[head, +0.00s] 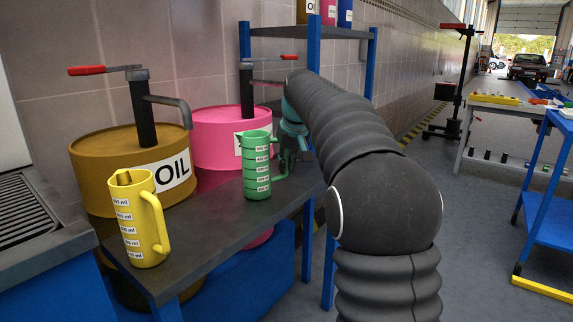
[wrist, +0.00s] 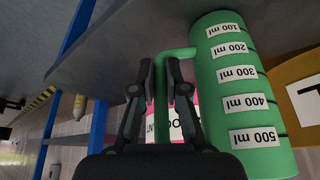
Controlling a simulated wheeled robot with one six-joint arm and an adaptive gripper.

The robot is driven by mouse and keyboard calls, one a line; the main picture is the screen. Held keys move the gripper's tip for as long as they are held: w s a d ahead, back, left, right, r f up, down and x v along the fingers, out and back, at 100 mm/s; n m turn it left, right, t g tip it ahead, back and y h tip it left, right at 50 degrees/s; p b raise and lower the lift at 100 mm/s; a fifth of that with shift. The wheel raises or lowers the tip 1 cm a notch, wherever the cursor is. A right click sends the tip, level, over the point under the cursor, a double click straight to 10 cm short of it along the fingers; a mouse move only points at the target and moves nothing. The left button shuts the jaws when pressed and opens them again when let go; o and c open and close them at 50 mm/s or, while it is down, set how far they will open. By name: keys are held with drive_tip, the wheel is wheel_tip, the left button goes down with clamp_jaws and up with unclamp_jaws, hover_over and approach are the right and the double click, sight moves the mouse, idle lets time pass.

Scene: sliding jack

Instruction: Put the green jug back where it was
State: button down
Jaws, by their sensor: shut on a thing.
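The green jug (head: 257,168) stands upright at the dark bench, in front of the pink drum, with its handle to the right. I cannot tell whether its base touches the bench top. In the wrist view the jug (wrist: 238,85) fills the right side, its volume labels upside down. My gripper (wrist: 160,72) is shut on the jug's handle, one finger on each side of it. In the head view my gripper (head: 287,150) is right of the jug, partly hidden by my arm.
A yellow jug (head: 137,222) stands at the bench's front left. A brown oil drum (head: 92,170) and a pink drum (head: 212,135), each with a pump, stand behind. The dark bench (head: 208,235) has bare room between the jugs. A blue shelf frame (head: 314,50) rises behind.

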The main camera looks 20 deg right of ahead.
drive_tip(key=c, duration=1.2)
unclamp_jaws()
drive_tip(key=p+v, duration=0.2)
drive_tip(key=v, duration=1)
drive_tip(key=shift+r, duration=0.15)
